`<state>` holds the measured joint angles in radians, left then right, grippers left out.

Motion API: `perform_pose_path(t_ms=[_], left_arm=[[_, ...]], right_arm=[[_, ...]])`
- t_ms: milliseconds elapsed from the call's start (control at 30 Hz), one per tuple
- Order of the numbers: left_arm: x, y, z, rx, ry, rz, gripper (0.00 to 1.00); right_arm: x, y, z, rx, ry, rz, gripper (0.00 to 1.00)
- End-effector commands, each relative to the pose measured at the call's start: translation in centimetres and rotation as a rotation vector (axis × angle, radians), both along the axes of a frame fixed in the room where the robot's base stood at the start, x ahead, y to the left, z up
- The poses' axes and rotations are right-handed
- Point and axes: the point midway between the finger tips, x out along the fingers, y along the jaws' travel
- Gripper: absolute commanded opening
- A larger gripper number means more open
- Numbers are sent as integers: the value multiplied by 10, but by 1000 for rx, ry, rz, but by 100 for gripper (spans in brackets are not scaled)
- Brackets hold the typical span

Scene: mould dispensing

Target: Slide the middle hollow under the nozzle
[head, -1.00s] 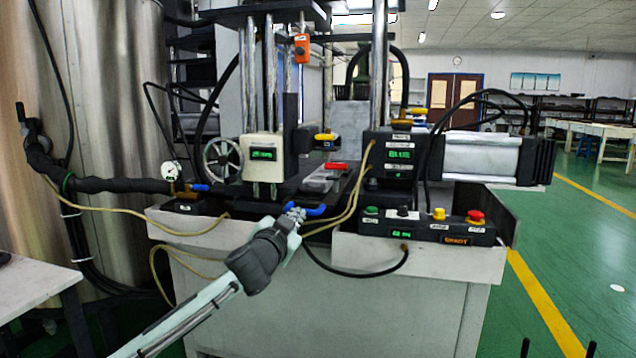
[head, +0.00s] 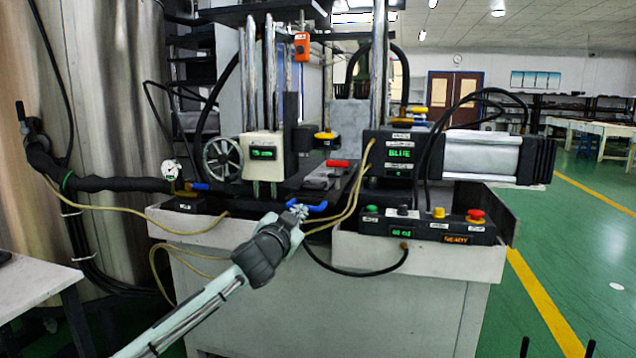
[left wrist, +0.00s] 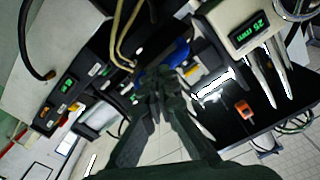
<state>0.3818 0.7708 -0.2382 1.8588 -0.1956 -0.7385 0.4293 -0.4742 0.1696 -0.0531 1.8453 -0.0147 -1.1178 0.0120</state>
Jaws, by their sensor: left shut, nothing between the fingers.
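My left gripper (head: 299,211) is shut and empty at the front of the machine, close by a blue handle (head: 318,207). In the left wrist view my closed fingers (left wrist: 165,84) overlap the blue handle (left wrist: 178,54); I cannot tell whether they touch it. Behind the handle, a grey mould block (head: 322,180) lies on the dark bed between the two display housings. Its hollows are too small to make out. A black and yellow fitting (head: 324,136), perhaps the nozzle, hangs above and behind the block. My right gripper is out of view.
A control box (head: 425,228) with coloured buttons stands on the front ledge at the right. Beige hoses (head: 352,200) run close to the right of my gripper. A white housing with a green display (head: 263,155) stands left of the bed. Open floor lies at the right.

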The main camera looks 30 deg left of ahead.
Motion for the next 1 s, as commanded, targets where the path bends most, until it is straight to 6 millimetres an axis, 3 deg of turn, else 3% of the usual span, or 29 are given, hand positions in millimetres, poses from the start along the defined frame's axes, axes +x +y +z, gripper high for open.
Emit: perform_pose_path(t_ms=[1000], left_arm=[[10,2,0,0,0,0,0]], right_arm=[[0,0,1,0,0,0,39]])
